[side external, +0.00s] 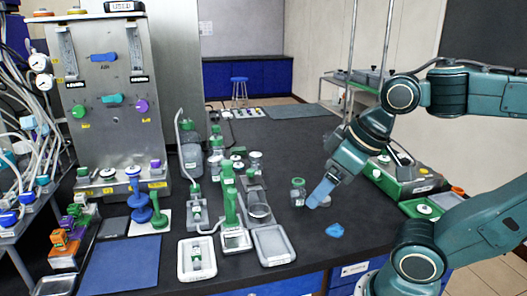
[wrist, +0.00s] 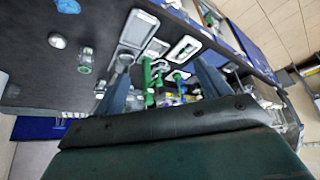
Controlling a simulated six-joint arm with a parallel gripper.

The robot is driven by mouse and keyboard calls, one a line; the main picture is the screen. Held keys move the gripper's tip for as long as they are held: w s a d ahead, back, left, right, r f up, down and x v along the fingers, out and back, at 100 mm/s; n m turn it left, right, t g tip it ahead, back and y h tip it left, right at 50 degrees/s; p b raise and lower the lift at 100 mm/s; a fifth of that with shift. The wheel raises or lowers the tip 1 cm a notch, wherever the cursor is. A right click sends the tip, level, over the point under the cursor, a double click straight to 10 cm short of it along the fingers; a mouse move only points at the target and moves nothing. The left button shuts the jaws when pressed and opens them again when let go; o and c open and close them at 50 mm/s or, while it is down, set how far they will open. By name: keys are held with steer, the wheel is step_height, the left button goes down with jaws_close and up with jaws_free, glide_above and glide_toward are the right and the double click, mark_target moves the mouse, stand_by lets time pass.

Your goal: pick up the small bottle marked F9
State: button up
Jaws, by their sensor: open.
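A small clear bottle with a green cap (side external: 298,193) stands upright on the dark bench, just left of my gripper in the side view. A small green-capped bottle also shows in the wrist view (wrist: 85,60), to the left of the fingers and not between them. Its marking is too small to read, so I cannot tell whether it is F9. Other small bottles stand farther back (side external: 256,163) and in a white tray (side external: 196,258). My gripper (side external: 318,196) is open, tilted down above the bench beside the bottle. Its two blue fingers (wrist: 163,70) have nothing held between them.
A blue piece (side external: 334,231) lies on the bench at the front. Green stands (side external: 231,205) and a grey tray (side external: 273,245) are left of the bottle. A green-grey instrument (side external: 402,178) stands at right. Bare bench lies behind the bottle.

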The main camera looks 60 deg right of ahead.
steer(key=m+g, duration=0.6)
steer(key=m, duration=1)
glide_above(298, 181)
step_height(298, 181, down, 10)
steer(key=shift+d+r, duration=0.15)
steer(key=shift+r, duration=0.1)
steer(key=shift+f, duration=0.15)
steer(key=shift+f, duration=4.15)
